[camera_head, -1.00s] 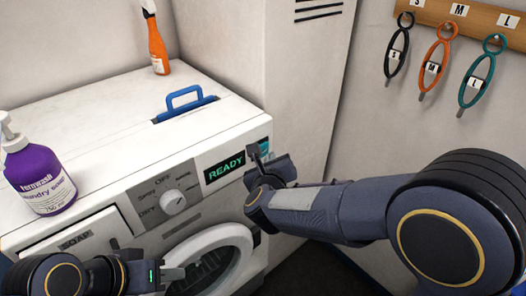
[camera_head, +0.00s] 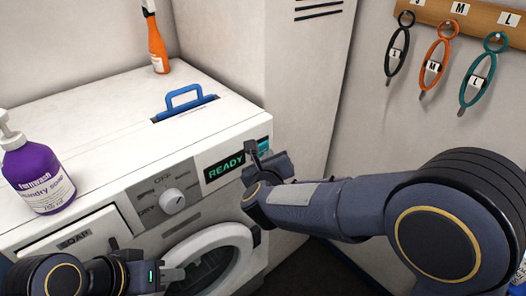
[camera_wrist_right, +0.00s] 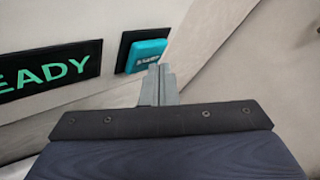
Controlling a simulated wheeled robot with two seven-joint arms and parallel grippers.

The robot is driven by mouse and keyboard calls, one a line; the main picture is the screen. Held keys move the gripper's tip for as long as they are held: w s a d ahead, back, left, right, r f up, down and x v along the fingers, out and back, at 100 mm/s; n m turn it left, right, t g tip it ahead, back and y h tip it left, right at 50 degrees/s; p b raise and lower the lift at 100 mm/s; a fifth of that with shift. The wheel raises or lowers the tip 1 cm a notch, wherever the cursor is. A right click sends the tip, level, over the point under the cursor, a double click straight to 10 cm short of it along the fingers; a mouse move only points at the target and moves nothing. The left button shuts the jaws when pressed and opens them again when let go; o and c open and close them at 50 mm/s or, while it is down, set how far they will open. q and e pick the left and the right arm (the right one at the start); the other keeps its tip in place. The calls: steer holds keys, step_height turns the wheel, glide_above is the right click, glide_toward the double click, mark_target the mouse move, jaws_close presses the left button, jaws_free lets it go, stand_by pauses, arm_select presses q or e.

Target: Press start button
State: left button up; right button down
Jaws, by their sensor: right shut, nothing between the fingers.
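The teal start button (camera_wrist_right: 146,54) sits in a dark frame on the washer's front panel, just right of the green READY display (camera_wrist_right: 48,70). In the head view the button (camera_head: 264,144) is partly hidden behind my right gripper. My right gripper (camera_head: 252,149) is shut and empty, with its fingertips close in front of the panel. In the right wrist view its fingertips (camera_wrist_right: 159,70) overlap the button's lower right edge; I cannot tell whether they touch it. My left gripper (camera_head: 174,276) is low by the washer's round door; I cannot tell whether it is open.
The washer (camera_head: 110,120) has a white dial (camera_head: 172,201), a soap drawer (camera_head: 75,240) and a round door (camera_head: 240,238). On top are a purple soap bottle (camera_head: 40,178), an orange spray bottle (camera_head: 157,48) and a blue handle (camera_head: 184,97). Several looped tools hang on the right wall.

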steer(key=shift+w+a, duration=0.35)
stand_by(0.9)
stand_by(0.3)
steer(key=shift+s+d+b, duration=0.6)
steer(key=shift+s+d, duration=0.05)
steer(key=s+d+b, duration=0.2)
steer(key=s+d, duration=0.1)
steer(key=shift+s+d, duration=0.25)
steer(key=shift+d, duration=0.05)
steer(key=shift+r, duration=0.1)
stand_by(1.5)
